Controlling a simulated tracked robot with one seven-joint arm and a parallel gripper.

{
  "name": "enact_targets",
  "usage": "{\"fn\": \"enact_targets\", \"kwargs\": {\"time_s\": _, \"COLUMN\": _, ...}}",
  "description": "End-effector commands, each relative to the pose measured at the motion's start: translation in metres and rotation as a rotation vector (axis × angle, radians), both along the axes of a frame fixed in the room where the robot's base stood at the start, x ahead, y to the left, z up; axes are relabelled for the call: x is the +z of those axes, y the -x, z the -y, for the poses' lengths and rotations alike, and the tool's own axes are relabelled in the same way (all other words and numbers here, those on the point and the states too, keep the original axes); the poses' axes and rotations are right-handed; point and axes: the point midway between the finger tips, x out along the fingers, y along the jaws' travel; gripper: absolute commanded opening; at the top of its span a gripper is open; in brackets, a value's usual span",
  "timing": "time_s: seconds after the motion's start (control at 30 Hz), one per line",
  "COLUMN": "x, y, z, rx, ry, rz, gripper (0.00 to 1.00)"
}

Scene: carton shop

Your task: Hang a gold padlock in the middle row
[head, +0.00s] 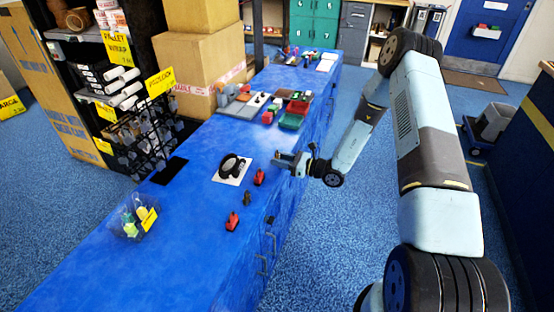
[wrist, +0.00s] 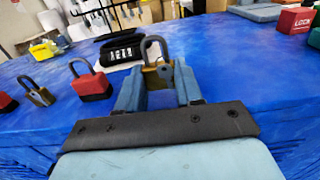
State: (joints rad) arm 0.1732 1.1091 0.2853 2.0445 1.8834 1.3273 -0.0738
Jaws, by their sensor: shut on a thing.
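My gripper (head: 284,160) is above the right edge of the blue counter in the head view. In the wrist view its two fingers (wrist: 158,92) are shut on a gold padlock (wrist: 153,79) with a dark shackle pointing up. The fingers hide part of its body. A black wire rack (head: 150,135) with hanging locks stands at the counter's far left; its rows are too small to tell apart clearly. Another brownish padlock (wrist: 38,94) lies on the counter between two red padlocks (wrist: 91,86); it also shows in the head view (head: 247,198).
A black lock on a white card (head: 231,168) and a dark mat (head: 169,171) lie between my gripper and the rack. A clear bin (head: 135,217) stands front left. Trays with locks (head: 293,115) and stacked cartons (head: 203,65) are farther back. The front counter is mostly clear.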

Motion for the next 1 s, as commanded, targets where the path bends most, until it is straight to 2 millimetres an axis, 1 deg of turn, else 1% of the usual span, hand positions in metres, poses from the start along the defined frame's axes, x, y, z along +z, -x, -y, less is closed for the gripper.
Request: {"fn": "enact_targets", "kwargs": {"time_s": 1.0, "x": 0.000, "y": 0.017, "z": 0.047, "rx": -0.002, "ry": 0.001, "rz": -0.001, "gripper": 0.11}}
